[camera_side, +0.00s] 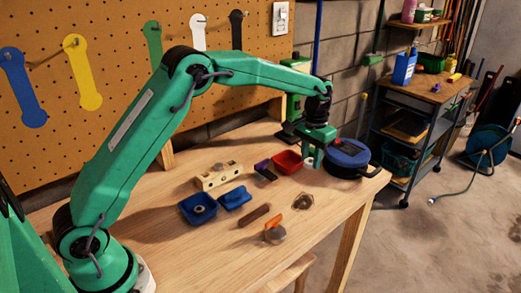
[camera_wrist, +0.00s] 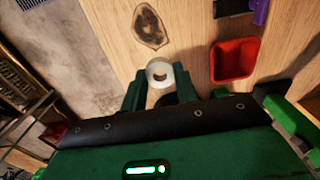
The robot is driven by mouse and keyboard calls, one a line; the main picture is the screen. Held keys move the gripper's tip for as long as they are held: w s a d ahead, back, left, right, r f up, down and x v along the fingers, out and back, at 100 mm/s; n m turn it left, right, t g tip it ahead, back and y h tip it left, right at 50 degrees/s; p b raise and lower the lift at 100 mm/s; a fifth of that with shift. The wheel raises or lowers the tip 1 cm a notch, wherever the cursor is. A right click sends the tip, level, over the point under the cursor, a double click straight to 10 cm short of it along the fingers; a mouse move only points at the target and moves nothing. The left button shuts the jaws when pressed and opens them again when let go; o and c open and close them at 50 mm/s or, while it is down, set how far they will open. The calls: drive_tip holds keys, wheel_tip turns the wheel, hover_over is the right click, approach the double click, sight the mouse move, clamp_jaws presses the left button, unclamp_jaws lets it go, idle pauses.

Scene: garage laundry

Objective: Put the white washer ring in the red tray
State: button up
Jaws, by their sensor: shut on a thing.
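The white washer ring (camera_wrist: 158,65) is between the fingertips of my gripper (camera_wrist: 159,80), which is shut on it. In the side view the ring (camera_side: 309,161) shows as a small pale spot at the tips of my gripper (camera_side: 314,161), partly hidden by the fingers. The ring appears to be held above the table. The red tray (camera_side: 287,162) is just left of my gripper in the side view. In the wrist view the red tray (camera_wrist: 234,60) is to the right of the ring, apart from it, and looks empty.
A blue round lidded thing (camera_side: 347,157) stands close right of my gripper. A dark and purple piece (camera_side: 265,172) lies left of the red tray. A wooden block (camera_side: 218,176), blue tray (camera_side: 198,208), brown bar (camera_side: 254,215) and orange-handled tool (camera_side: 274,232) lie farther left and nearer.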

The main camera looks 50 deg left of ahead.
drive_tip(key=w+a, duration=0.2)
drive_tip(key=a, duration=0.1)
hover_over(288, 166)
wheel_tip(288, 166, down, 7)
drive_tip(key=shift+d, duration=0.1)
idle(0.3)
drive_tip(key=shift+f, duration=2)
drive_tip(key=o, duration=0.7)
drive_tip(key=shift+f, duration=0.15)
drive_tip(key=shift+c, duration=0.2)
